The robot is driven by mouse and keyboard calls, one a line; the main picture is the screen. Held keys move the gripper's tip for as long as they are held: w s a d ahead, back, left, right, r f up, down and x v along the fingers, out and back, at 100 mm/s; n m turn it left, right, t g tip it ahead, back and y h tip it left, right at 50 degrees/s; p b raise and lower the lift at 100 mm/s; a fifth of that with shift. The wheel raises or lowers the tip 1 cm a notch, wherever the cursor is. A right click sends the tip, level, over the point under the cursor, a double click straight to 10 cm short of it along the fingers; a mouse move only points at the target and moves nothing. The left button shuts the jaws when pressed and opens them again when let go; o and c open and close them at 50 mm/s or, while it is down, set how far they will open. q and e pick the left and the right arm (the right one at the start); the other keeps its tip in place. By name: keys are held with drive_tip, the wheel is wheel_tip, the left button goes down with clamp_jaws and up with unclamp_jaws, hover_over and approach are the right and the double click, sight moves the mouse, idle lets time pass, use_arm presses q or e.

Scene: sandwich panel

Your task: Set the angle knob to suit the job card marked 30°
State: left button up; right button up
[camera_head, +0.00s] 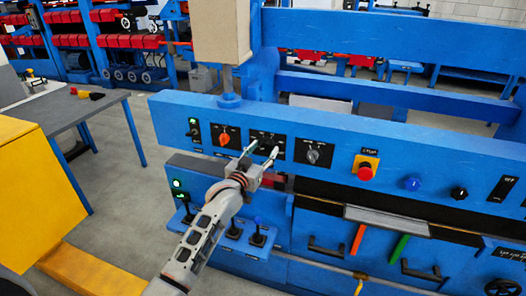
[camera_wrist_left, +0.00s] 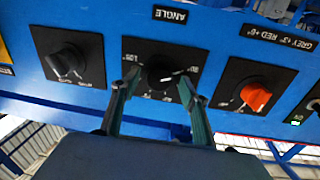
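The angle knob (camera_wrist_left: 160,74) is a round black knob on a black square plate, under a label reading ANGLE (camera_wrist_left: 170,15), in the left wrist view. Numbers ring it, but they are too small to read surely, and its setting is unclear. In the head view its plate (camera_head: 266,136) is partly behind my left gripper. My left gripper (camera_head: 262,150) is open at the plate. In the left wrist view its two fingers (camera_wrist_left: 157,98) stand apart, on either side of the knob's lower part; contact cannot be told. No card reading 30° is legible. My right gripper is out of view.
An orange knob (camera_head: 224,139) and a grey knob (camera_head: 313,155) flank the angle plate on the blue beam (camera_head: 400,152). A red stop button (camera_head: 366,172) on yellow, a blue knob (camera_head: 412,184) and a black knob (camera_head: 459,193) lie further right. Joysticks (camera_head: 258,236) stand below.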

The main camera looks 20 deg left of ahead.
use_arm(q)
drive_tip(key=shift+s+f, duration=0.1)
drive_tip(key=shift+s, duration=0.5)
drive_tip(key=s+a, duration=0.1)
drive_tip(key=s, duration=0.9)
drive_tip(key=shift+s+a, duration=0.2)
drive_tip(key=shift+s, duration=0.2)
